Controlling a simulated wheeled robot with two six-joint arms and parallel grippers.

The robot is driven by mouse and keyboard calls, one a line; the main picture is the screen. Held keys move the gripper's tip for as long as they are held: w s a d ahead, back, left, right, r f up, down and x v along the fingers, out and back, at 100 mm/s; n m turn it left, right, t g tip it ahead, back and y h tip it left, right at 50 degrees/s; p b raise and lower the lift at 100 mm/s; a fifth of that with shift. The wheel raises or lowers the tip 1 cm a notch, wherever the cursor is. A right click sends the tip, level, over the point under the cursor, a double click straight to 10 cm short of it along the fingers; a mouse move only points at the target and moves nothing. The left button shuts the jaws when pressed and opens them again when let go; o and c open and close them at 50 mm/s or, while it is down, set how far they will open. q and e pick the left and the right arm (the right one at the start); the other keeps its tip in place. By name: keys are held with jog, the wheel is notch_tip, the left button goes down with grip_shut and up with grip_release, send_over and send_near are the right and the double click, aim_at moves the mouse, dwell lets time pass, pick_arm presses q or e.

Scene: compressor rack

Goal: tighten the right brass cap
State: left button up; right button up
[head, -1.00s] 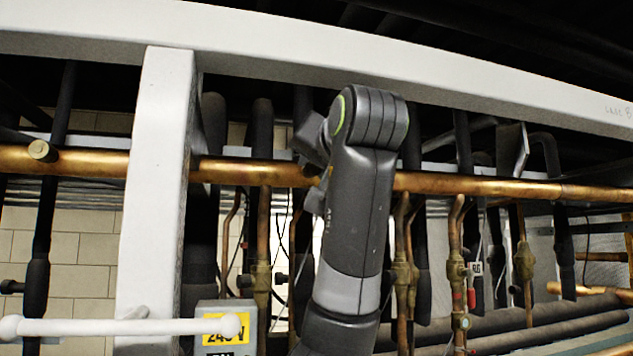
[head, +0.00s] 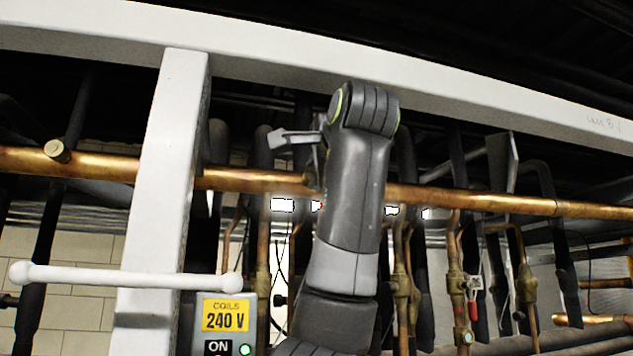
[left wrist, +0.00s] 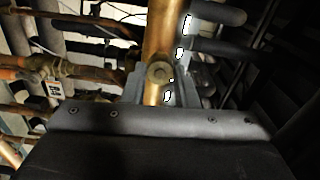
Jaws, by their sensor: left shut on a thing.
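The right brass cap (left wrist: 159,72) shows in the left wrist view as a round end on the copper pipe (left wrist: 163,30). My left gripper (left wrist: 160,78) has a grey finger on each side of the cap and is shut on it. In the head view my left gripper (head: 308,160) is at the long copper pipe (head: 470,200), partly behind my own dark arm, which hides the cap there. Another brass cap (head: 57,151) sits on the same pipe at the far left. My right gripper is not in view.
A white post (head: 165,150) and a white top beam (head: 420,85) frame the rack. A white rail with ball ends (head: 120,278) and a grey box with a yellow 240 V label (head: 226,315) and green light are below. Thin pipes and a red-handled valve (head: 474,305) stand right.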

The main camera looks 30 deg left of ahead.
pick_arm(q)
jog(key=shift+f+m+b, duration=0.15)
jog(key=shift+m+b, duration=1.1)
jog(key=shift+m, duration=1.75)
jog(key=o, duration=1)
jog(key=shift+d, duration=0.1)
jog(key=b+v, duration=0.4)
jog(key=v, duration=1.3)
jog(key=shift+s, duration=0.2)
